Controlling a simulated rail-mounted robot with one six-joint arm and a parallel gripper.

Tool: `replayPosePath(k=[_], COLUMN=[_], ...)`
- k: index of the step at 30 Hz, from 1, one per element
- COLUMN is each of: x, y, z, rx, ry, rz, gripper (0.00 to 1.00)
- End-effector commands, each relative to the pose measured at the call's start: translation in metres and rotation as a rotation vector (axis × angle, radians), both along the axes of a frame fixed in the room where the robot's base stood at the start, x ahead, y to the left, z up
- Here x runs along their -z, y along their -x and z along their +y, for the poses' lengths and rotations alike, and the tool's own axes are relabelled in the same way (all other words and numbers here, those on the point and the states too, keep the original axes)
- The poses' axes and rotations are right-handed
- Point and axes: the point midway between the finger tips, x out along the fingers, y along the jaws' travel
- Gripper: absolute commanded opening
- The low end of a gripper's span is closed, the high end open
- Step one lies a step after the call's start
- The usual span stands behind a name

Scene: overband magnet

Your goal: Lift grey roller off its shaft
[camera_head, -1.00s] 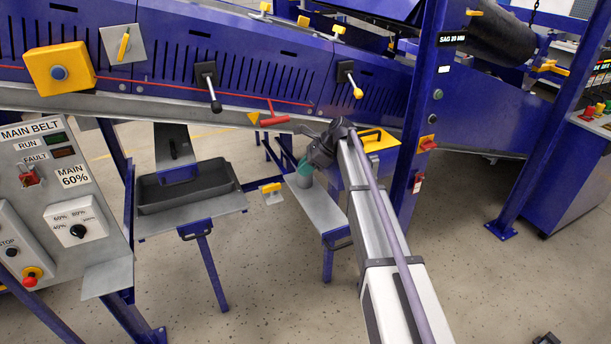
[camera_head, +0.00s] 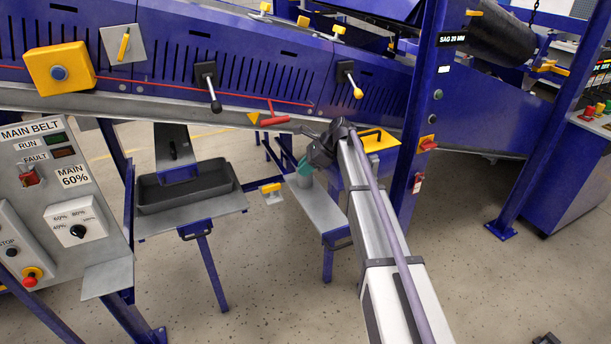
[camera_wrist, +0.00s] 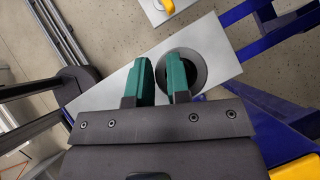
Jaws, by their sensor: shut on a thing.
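The grey roller (camera_wrist: 203,66) shows end-on in the wrist view as a round grey ring with a dark middle. It stands upright over a narrow grey plate (camera_wrist: 112,84). My gripper (camera_wrist: 162,70) has one green finger inside the ring's opening and the other outside its left edge, shut on the wall between them. In the head view my gripper (camera_head: 304,167) reaches down to the roller (camera_head: 306,181) at the plate's far end. The shaft is not visible. I cannot tell whether the roller's lower end touches the plate.
A blue conveyor frame (camera_head: 270,75) with a red-handled pull (camera_head: 274,121) runs behind. A yellow box (camera_head: 378,140) sits right beside my arm. A black tray (camera_head: 185,190) on a grey stand is at left. A blue post (camera_head: 425,120) rises at right. Open floor lies in front.

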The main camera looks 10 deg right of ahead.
Motion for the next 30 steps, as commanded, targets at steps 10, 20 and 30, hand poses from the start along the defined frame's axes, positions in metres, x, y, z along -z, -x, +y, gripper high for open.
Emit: replayPosePath(k=[10, 20, 30], x=[-0.016, -0.052, -0.086], y=[0.000, 0.000, 0.000], z=[0.000, 0.000, 0.000], rx=[0.000, 0.000, 0.000], ry=[0.001, 0.000, 0.000], rz=[0.000, 0.000, 0.000], gripper=[0.00, 0.00, 0.00])
